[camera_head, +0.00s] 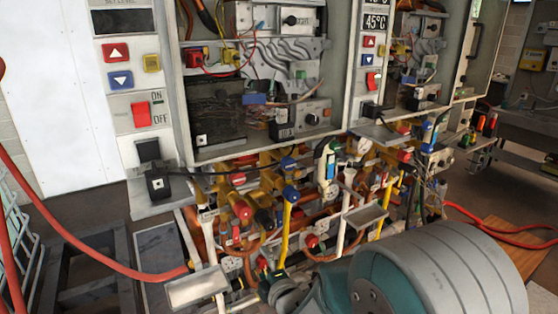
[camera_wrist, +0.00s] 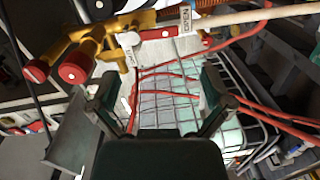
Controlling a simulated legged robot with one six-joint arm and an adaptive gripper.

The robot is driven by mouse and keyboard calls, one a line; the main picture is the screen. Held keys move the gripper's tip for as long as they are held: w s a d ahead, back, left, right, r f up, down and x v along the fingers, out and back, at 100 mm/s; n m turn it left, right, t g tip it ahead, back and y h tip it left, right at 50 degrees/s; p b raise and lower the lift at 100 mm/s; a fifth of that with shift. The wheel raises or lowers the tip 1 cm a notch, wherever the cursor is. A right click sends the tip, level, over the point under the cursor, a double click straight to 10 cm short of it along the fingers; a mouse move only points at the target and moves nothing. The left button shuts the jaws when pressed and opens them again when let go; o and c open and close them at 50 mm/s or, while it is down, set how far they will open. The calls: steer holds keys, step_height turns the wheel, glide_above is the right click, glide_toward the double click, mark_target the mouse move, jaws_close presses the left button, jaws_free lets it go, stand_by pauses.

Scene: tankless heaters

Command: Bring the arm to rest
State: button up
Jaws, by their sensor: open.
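My gripper (camera_wrist: 160,112) shows in the wrist view with its two dark fingers spread apart. It is open and nothing sits between the fingers. Beyond it are red hoses and a white wire rack. Part of my arm (camera_head: 430,270), a large grey and teal rounded link, fills the lower right of the head view. The gripper itself cannot be made out in the head view.
Heater cabinets (camera_head: 262,80) with open fronts stand ahead, with brass and red pipework (camera_head: 240,205) below. A red hose (camera_head: 95,262) crosses the left side. Red-capped valves (camera_wrist: 75,68) and a wire rack (camera_wrist: 165,108) are close to the gripper.

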steer(key=s+d+r+m+g+h, duration=0.2)
steer(key=s+d+r+m+h, duration=0.1)
steer(key=d+m, duration=0.35)
steer(key=s+d+r+m+g+h, duration=0.2)
steer(key=s+d+r+m+h, duration=0.2)
steer(key=d+m, duration=0.25)
steer(key=s+d+r+m+g, duration=0.1)
steer(key=s+d+m+g, duration=0.1)
steer(key=s, duration=0.6)
steer(key=s+d+r+m+g+h, duration=0.1)
steer(key=s+d+m+g, duration=0.2)
steer(key=s+d+m, duration=0.2)
steer(key=s+m, duration=0.2)
steer(key=s, duration=0.2)
steer(key=shift+s+d+m, duration=0.15)
steer(key=shift+s+m, duration=0.05)
steer(key=shift+m, duration=0.1)
